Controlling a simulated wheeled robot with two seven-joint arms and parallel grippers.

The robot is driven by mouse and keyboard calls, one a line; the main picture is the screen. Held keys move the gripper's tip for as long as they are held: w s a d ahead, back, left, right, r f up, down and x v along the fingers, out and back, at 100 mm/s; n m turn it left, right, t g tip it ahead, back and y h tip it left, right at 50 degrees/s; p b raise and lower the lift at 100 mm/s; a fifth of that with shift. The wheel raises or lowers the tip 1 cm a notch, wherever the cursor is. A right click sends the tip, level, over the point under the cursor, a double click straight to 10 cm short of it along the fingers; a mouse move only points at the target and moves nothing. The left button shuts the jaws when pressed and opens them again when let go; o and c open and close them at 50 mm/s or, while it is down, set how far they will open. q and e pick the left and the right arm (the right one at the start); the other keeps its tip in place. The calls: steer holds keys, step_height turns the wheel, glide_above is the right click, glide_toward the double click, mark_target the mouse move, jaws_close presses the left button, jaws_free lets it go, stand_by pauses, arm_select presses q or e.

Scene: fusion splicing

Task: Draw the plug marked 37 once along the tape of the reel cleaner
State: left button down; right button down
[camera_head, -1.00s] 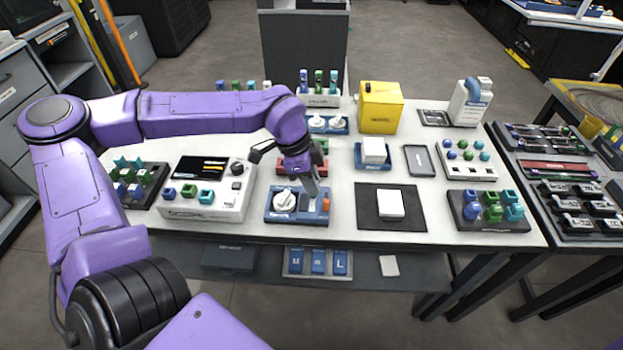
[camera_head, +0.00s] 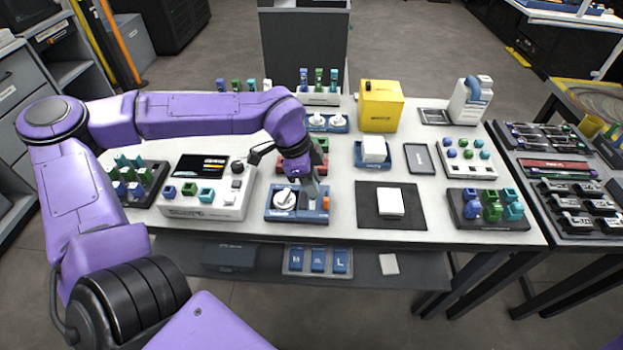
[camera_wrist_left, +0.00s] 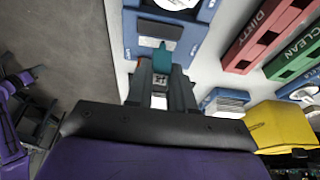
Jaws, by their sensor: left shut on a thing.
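The reel cleaner (camera_head: 288,215) is a blue box with a white round reel and an orange part at its right, near the table's front edge. It also shows in the left wrist view (camera_wrist_left: 133,48), at the top. My left gripper (camera_head: 314,189) is shut on a small teal plug (camera_wrist_left: 163,58) and holds it over the right part of the cleaner. No number is readable on the plug, and I cannot tell whether it touches the tape. My right gripper is not in view.
A white device with coloured plugs (camera_head: 205,204) stands left of the cleaner. A dark mat (camera_head: 369,212) with a white block lies to its right. Red DIRTY (camera_wrist_left: 262,38) and green CLEAN (camera_wrist_left: 298,63) holders stand behind. A yellow box (camera_head: 381,107) stands farther back.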

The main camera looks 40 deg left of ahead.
arm_select(q)
steer(key=shift+s, duration=0.15)
steer(key=shift+s+d, duration=0.2)
steer(key=shift+s+d, duration=0.25)
steer(key=shift+s, duration=0.25)
steer(key=shift+s+d, duration=0.15)
steer(key=shift+s, duration=0.05)
step_height(320, 180, up, 5)
steer(key=p, duration=0.4)
steer(key=shift+f, duration=0.2)
steer(key=shift+w, duration=0.1)
stand_by(0.6)
